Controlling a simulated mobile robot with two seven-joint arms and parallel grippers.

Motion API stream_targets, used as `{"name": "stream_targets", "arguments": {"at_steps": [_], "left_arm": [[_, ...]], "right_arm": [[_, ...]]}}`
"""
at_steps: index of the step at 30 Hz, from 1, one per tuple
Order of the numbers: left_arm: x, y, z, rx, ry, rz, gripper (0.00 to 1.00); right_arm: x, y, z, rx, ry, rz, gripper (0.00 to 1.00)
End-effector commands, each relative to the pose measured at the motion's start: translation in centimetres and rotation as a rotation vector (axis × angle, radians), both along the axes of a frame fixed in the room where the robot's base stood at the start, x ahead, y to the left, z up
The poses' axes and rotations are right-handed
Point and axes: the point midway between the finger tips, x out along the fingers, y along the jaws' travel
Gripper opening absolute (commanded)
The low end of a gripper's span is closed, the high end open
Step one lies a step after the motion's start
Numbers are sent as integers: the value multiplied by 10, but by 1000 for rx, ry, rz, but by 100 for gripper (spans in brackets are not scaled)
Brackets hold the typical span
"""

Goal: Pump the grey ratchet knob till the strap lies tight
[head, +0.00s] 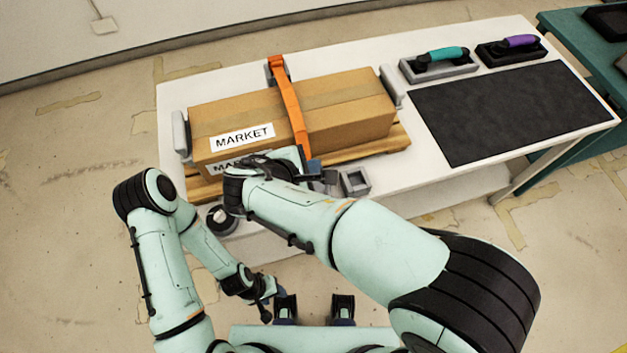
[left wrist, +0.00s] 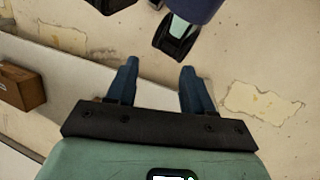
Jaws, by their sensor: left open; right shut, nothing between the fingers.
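A brown box (head: 345,108) labelled MARKET lies on a wooden pallet (head: 385,139) on the white table. An orange strap (head: 288,95) crosses over its top and runs down the front face; no clear slack shows. The grey ratchet knob cannot be made out for certain. A grey fitting (head: 328,184) sits below the strap's front end, partly hidden by my right arm. My right gripper (head: 314,165) is shut and empty beside the strap's front end; contact cannot be told. My left gripper (head: 268,303) hangs low before the table; the left wrist view shows it open and empty (left wrist: 157,82).
A grey open square holder (head: 355,180) is at the table's front edge, with a round black piece with a pale top (head: 221,219) further left. Grey posts flank the box. A dark mat (head: 510,110) and two handled tools, teal (head: 440,62) and purple (head: 512,47), lie right.

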Motion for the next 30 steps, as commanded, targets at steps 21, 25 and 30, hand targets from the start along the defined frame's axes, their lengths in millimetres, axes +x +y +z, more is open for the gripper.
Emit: {"name": "stream_targets", "arguments": {"at_steps": [21,25,30], "left_arm": [[0,0,0,0,0,0,0],[0,0,0,0,0,0,0],[0,0,0,0,0,0,0]], "right_arm": [[0,0,0,0,0,0,0],[0,0,0,0,0,0,0],[0,0,0,0,0,0,0]]}}
